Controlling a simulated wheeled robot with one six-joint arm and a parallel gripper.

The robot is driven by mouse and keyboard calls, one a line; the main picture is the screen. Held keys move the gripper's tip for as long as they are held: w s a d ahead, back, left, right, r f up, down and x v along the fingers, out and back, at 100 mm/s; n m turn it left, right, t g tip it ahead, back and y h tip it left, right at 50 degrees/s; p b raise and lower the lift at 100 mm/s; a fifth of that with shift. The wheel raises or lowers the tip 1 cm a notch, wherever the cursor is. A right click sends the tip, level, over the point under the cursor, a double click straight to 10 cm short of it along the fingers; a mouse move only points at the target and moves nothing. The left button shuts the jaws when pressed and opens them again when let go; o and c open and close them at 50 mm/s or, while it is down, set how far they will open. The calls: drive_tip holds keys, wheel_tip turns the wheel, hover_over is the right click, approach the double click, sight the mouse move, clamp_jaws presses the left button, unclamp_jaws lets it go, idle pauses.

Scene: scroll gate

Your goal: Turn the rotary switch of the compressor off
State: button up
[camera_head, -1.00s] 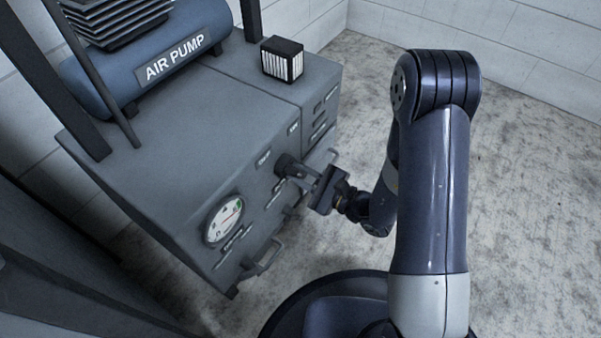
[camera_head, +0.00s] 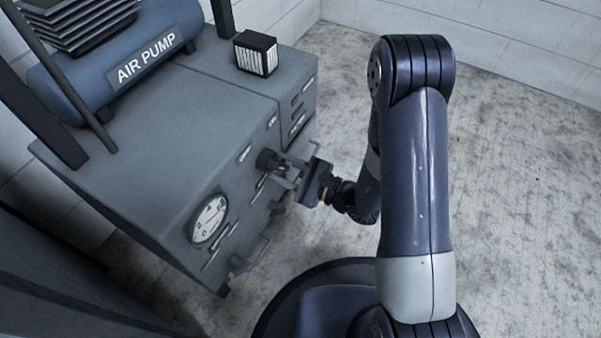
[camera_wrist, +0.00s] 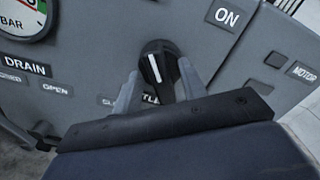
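The compressor (camera_head: 180,120) is a grey cabinet with a blue tank labelled AIR PUMP on top. Its black rotary switch (camera_wrist: 158,68), with a white pointer line, shows in the wrist view, and it also shows in the head view (camera_head: 266,160). An ON label (camera_wrist: 228,16) is above and to the right of the switch. My gripper (camera_wrist: 158,85) is in front of the panel, with one finger on each side of the switch. The fingers look apart, with a gap on at least one side. I cannot tell whether they touch the knob.
A round gauge (camera_head: 209,219) is on the panel left of the switch, with handles (camera_head: 250,257) jutting out below. A black-and-white block (camera_head: 255,53) sits on the cabinet top. Bare concrete floor (camera_head: 500,170) lies to the right.

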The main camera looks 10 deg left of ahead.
drive_tip(key=p+v, duration=0.2)
drive_tip(key=v, duration=0.8)
idle(0.6)
drive_tip(key=shift+b+x, duration=1.15)
drive_tip(key=shift+x, duration=4.1)
drive_tip(key=shift+d, duration=0.15)
